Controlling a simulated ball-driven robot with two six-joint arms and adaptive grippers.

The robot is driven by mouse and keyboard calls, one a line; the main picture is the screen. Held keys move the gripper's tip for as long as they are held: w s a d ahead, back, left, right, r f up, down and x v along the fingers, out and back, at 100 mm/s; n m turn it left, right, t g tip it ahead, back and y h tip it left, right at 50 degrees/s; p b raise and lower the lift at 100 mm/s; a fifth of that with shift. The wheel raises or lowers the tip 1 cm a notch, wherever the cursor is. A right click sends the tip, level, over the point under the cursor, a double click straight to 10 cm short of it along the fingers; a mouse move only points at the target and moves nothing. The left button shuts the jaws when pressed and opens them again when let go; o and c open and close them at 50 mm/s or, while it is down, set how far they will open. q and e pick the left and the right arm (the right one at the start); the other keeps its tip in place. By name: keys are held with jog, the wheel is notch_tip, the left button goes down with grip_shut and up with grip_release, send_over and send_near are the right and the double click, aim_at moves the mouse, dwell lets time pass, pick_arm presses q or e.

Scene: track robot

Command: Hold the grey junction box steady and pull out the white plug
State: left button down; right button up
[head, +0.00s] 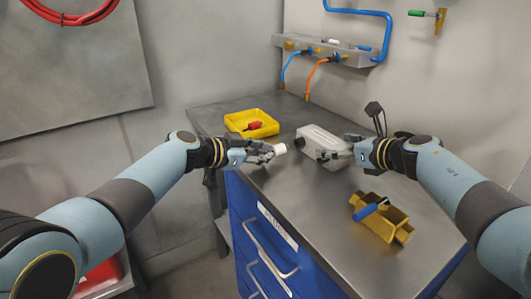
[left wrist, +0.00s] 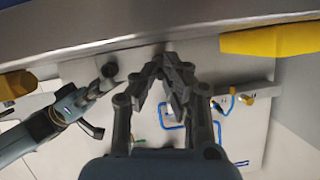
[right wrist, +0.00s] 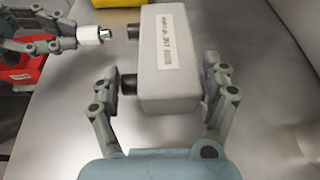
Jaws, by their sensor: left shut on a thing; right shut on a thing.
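The grey junction box (head: 322,136) lies on the metal bench top. My right gripper (head: 343,150) is shut on it, and the right wrist view shows its fingers on both sides of the box (right wrist: 168,75). The white plug (head: 280,148) is in my left gripper (head: 266,152), which is shut on it. In the right wrist view the plug (right wrist: 90,35) points at a black socket (right wrist: 134,32) on the box's side, with a clear gap between them. In the left wrist view the fingers (left wrist: 163,65) come together and I cannot make out the plug.
A yellow tray (head: 243,117) with a red-handled item (head: 254,125) stands behind the plug. A yellow bracket-like holder (head: 379,222) with a blue-handled tool (head: 369,210) sits at the front right of the bench. The bench between box and holder is clear. Blue drawers (head: 270,250) are below.

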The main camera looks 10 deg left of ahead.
jog(key=shift+f, duration=0.1)
pick_arm(q)
jog(key=shift+r, duration=4)
pick_arm(e)
jog(key=o, duration=1.2)
jog(key=shift+d, duration=0.1)
